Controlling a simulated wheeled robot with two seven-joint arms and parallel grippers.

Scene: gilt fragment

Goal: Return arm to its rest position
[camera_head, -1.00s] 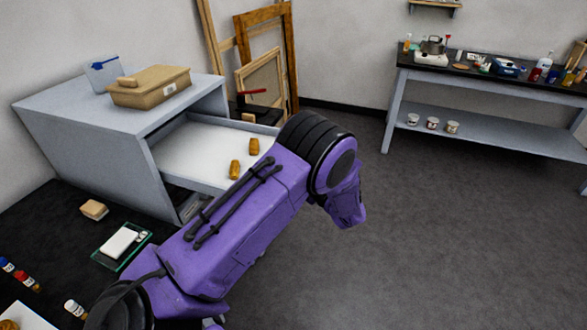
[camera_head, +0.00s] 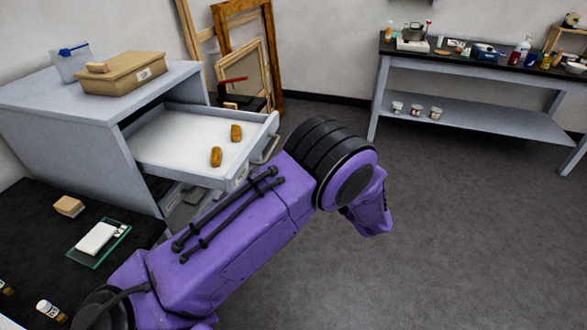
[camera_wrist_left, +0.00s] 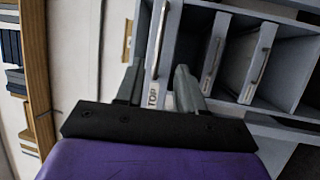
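My left arm (camera_head: 235,240) is purple and reaches from the bottom left across the head view, bent at a black ribbed joint. Its gripper is hidden in that view. In the left wrist view my left gripper (camera_wrist_left: 158,82) has its two grey fingers apart, with nothing held between them. A drawer front with a handle and a "TOP" label (camera_wrist_left: 152,95) shows beyond the fingers. My right arm and gripper are not in view.
The grey cabinet (camera_head: 75,135) has its top drawer (camera_head: 165,155) pulled out, holding two brown-gold pieces (camera_head: 216,156). A tan box (camera_head: 120,80) sits on top. Frames (camera_head: 240,50) lean on the wall. A workbench (camera_head: 470,65) stands at the back right. The floor (camera_head: 450,220) is clear.

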